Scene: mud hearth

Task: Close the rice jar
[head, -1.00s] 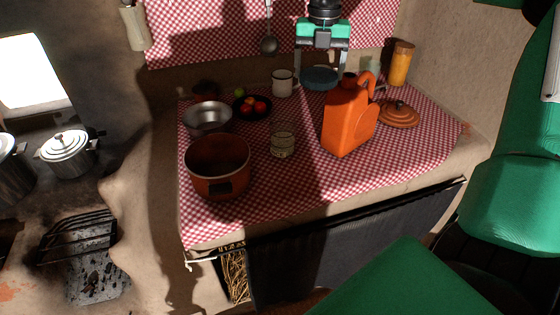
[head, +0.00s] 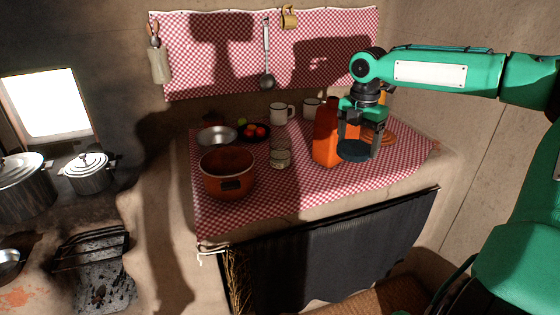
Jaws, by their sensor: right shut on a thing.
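The rice jar is a clear glass jar (head: 280,152) on the checked cloth, upright, with pale contents in its lower part. No lid shows on its top. My right gripper (head: 359,142) points down and is shut on a dark blue round lid (head: 354,153). It holds the lid roughly level, to the right of the jar and apart from it. In the picture the gripper and lid overlap the right side of the orange jug. My left gripper is not in view.
The orange jug (head: 325,145) stands between the jar and the lid in the picture. A brown pot (head: 226,178) is left of the jar. A terracotta lid (head: 385,137) lies at right.

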